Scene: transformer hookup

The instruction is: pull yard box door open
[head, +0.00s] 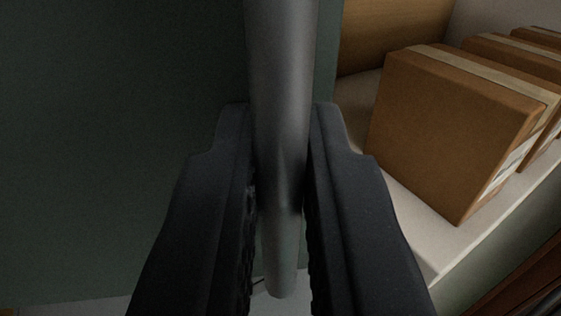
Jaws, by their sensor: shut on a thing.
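The yard box door (120,150) is a dark green panel that fills the left of the head view. Its right edge stands clear of the box, and the inside shows beyond it, so the door is at least partly open. A grey metal bar handle (282,60) runs upright in front of the door near that edge. My gripper (280,125) is shut on the handle, with one black finger on each side of it. The fingers hide part of the door and the handle's sides. The hinge is not in view.
Inside at the right, a cardboard box (450,130) stands on a pale shelf (440,240), with more boxes behind it. A brown object shows at the lower right corner. A strip of light floor shows at the bottom left.

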